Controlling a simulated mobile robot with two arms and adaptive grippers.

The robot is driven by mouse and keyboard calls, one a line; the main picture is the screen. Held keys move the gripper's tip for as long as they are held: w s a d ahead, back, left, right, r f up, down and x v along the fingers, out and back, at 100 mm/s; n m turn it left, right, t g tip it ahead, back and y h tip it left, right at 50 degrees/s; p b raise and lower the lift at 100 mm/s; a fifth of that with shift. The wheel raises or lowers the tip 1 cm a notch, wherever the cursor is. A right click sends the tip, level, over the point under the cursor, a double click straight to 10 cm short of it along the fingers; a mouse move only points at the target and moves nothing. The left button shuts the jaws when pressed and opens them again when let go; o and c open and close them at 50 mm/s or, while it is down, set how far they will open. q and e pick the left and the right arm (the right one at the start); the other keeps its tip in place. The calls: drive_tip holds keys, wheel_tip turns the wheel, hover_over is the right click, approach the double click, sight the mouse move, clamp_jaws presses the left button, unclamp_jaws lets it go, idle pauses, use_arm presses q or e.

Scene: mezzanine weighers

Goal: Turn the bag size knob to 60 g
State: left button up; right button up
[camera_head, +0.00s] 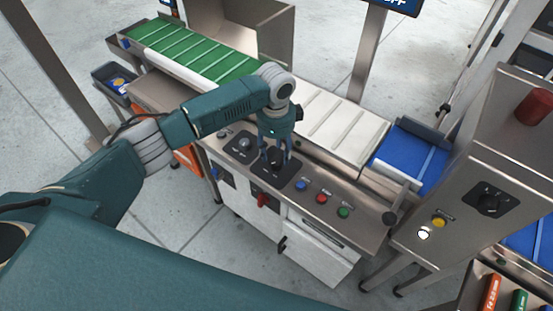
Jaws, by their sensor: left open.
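My left gripper (275,155) points down at the control panel, over a black knob (276,158) on a dark plate. Its fingers are open, one on each side of this knob; whether they touch it cannot be told. The gripper partly hides the knob and its scale. A second, grey knob (244,144) sits on a dark plate just left of it. Another black knob (490,202) is on the steel cabinet at the right. The labels are too small to read, so I cannot tell which knob is marked bag size. My right gripper is out of view.
Blue (300,186), red (321,198) and green (343,212) buttons lie right of the gripper. A red lever (262,200) is on the panel's front. Green (190,50), white (335,123) and blue (410,157) belts run behind. A red beacon (534,106) tops the cabinet.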

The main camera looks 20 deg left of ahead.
sight(276, 162)
use_arm(q)
wheel_tip(276, 162, down, 5)
drive_tip(key=shift+w+f, duration=0.1)
idle(0.3)
drive_tip(key=c, duration=1.1)
